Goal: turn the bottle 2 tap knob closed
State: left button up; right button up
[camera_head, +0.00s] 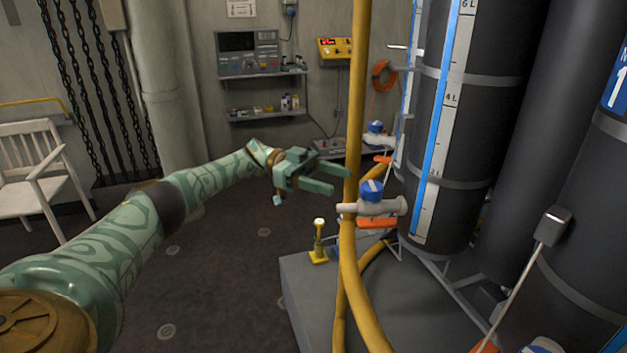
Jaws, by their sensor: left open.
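A tap with a blue knob (372,191) sits low on the front of a dark bottle (460,130) with a litre scale and a blue level strip. No bottle number 2 is readable, so I cannot tell for certain that this is bottle 2. An orange piece (377,223) shows just under this tap. My left gripper (340,181) is open and empty, its fingers pointing right toward the tap, just left of it. A yellow upright pipe stands between them in the picture. I see no contact with the knob. My right gripper is not in view.
The yellow pipe (353,100) curves down over a grey plinth (300,290). Another blue-knobbed tap (375,127) is farther back. A bottle marked 1 (600,200) stands at the right. A small yellow stand (319,245) is on the plinth. The floor at left is mostly clear.

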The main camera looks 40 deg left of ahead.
pick_arm(q)
jog(key=a, duration=0.1)
jog(key=a+b, duration=0.1)
jog(key=a, duration=0.1)
jog(key=s+a+b, duration=0.1)
jog(key=a, duration=0.1)
jog(key=shift+a, duration=0.1)
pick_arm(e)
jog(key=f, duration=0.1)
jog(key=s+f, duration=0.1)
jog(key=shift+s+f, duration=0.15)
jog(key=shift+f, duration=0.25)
